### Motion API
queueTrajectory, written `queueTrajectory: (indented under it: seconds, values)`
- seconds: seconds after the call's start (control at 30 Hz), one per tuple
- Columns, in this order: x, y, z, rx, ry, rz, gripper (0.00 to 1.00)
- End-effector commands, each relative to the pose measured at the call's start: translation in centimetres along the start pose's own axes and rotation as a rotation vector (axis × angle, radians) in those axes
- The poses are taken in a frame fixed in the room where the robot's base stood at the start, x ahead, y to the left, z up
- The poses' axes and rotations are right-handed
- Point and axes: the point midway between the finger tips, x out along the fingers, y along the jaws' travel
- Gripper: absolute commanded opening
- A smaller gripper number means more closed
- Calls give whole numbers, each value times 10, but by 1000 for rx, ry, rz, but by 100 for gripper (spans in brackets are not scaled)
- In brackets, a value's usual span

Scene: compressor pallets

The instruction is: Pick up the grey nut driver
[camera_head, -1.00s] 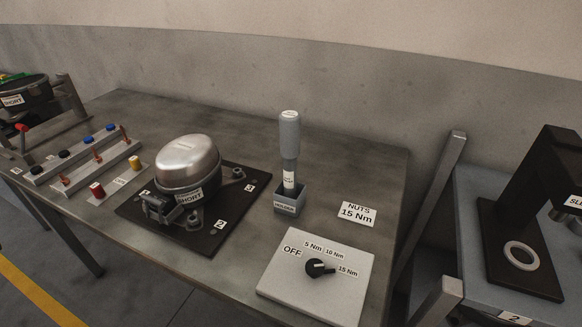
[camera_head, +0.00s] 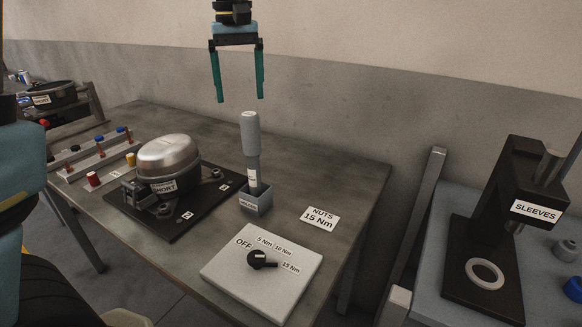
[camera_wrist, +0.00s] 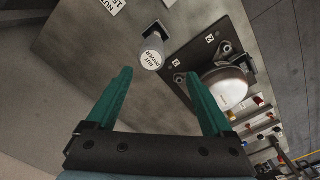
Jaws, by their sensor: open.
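The grey nut driver (camera_head: 251,140) stands upright in a small grey holder (camera_head: 256,201) on the table, its handle at the top. My gripper (camera_head: 239,99) is open and empty, with green fingers pointing down above the nut driver in the head view; the fingers do not touch it. In the wrist view the top of the nut driver (camera_wrist: 151,57) carries a white label and lies beyond the fingertips, between their lines. My gripper (camera_wrist: 158,74) shows nothing between its fingers there.
A silver compressor (camera_head: 168,159) on a black plate (camera_head: 187,230) stands left of the holder. A torque switch box (camera_head: 232,283) with a black knob lies in front, and a "NUTS 15 Nm" card (camera_head: 320,218) lies to the right. A black press (camera_head: 520,180) stands farther right.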

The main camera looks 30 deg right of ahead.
Motion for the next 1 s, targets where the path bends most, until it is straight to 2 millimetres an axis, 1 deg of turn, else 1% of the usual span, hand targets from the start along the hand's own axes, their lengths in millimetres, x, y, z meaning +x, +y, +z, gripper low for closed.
queueTrajectory:
  seconds: [0.03, 0.13, 0.4, 0.67, 0.83, 0.9, 1.0]
  values:
    - [-1, 6, 1, 4, 0, -2, 86]
    - [3, 9, 2, 5, -4, -5, 86]
    - [42, 8, 2, 5, -4, -4, 86]
    - [62, 7, 3, 5, -5, -4, 86]
    - [89, 5, 4, 4, -5, -6, 86]
    - [96, 5, 4, 6, -3, -4, 86]
    - [103, 5, 4, 5, -3, -3, 86]
